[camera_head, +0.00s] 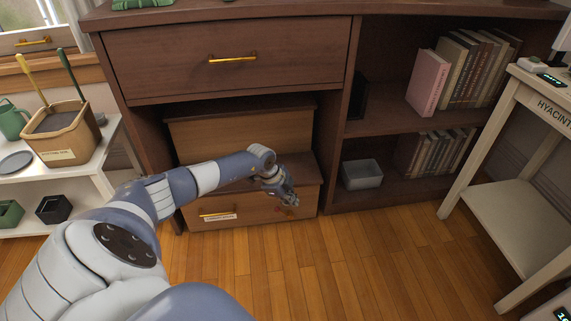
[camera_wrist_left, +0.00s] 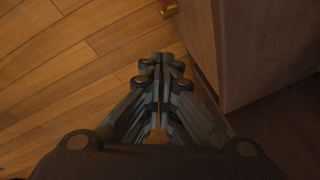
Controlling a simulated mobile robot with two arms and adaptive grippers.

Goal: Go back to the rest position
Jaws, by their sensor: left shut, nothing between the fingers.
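My left gripper (camera_head: 290,197) is shut and empty. In the head view its arm reaches in from the left, and the gripper hangs in front of the lower drawer (camera_head: 262,212) of the dark wood cabinet, near the right end of the drawer front. In the left wrist view the closed fingers (camera_wrist_left: 161,62) point over the wood floor, with a wooden panel (camera_wrist_left: 262,45) close on the right. I cannot tell whether the fingers touch the drawer. My right gripper is in neither view.
An upper drawer (camera_head: 225,62) with a gold handle is shut. Shelves at right hold books (camera_head: 468,70) and a grey box (camera_head: 361,174). A white shelf unit (camera_head: 105,160) stands left, a pale table (camera_head: 508,200) right. The floor (camera_head: 370,265) in front is clear.

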